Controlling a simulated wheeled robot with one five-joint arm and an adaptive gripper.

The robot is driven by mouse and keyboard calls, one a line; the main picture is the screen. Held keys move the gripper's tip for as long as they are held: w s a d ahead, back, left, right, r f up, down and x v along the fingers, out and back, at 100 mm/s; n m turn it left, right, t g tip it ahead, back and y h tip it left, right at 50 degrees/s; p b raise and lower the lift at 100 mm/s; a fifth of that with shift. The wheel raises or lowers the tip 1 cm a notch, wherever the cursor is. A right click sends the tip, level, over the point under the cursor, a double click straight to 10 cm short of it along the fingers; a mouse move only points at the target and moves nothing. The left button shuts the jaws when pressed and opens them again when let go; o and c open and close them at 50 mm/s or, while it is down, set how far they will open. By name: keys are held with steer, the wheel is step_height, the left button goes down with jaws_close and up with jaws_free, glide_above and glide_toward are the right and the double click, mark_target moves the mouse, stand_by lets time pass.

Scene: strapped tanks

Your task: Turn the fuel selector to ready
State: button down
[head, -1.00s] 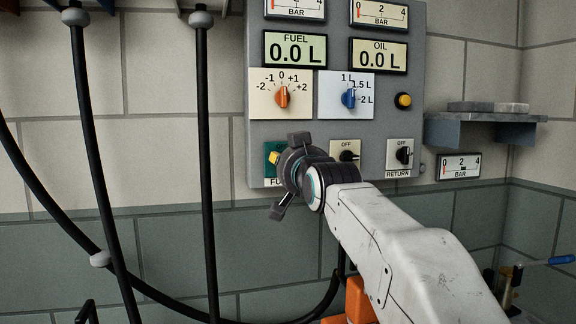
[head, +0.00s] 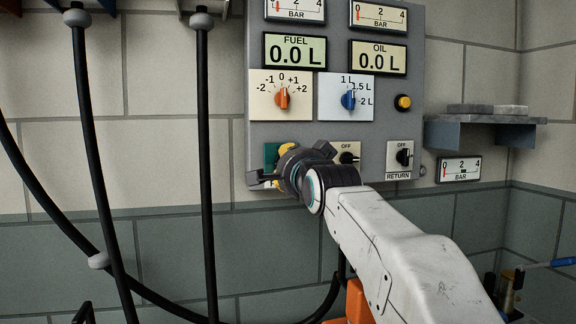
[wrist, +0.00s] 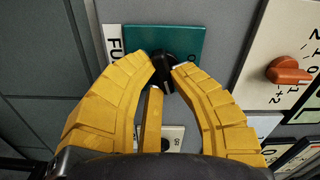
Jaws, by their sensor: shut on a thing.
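The fuel selector is a black knob (wrist: 168,65) on a green plate (wrist: 193,42), seen in the wrist view. The plate's "FU…" label is partly cut off, and an "O" shows near the right fingertip. My gripper (wrist: 166,76) has its yellow fingers shut on the knob, one on each side. In the head view my gripper (head: 282,166) covers the knob and most of the green plate (head: 270,151) at the panel's lower left. Which mark the knob points to cannot be told.
Beside it are an "OFF" switch (head: 348,158) and a RETURN switch (head: 404,157). Above are an orange dial (head: 282,97), a blue dial (head: 348,99) and a yellow button (head: 403,102). Black hoses (head: 205,170) hang left of the panel. A shelf (head: 480,128) juts out at right.

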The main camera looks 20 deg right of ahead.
steer(key=shift+a+m, duration=0.1)
steer(key=shift+m, duration=1.4)
steer(key=c, duration=1.1)
jaws_free()
steer(key=s, duration=1.2)
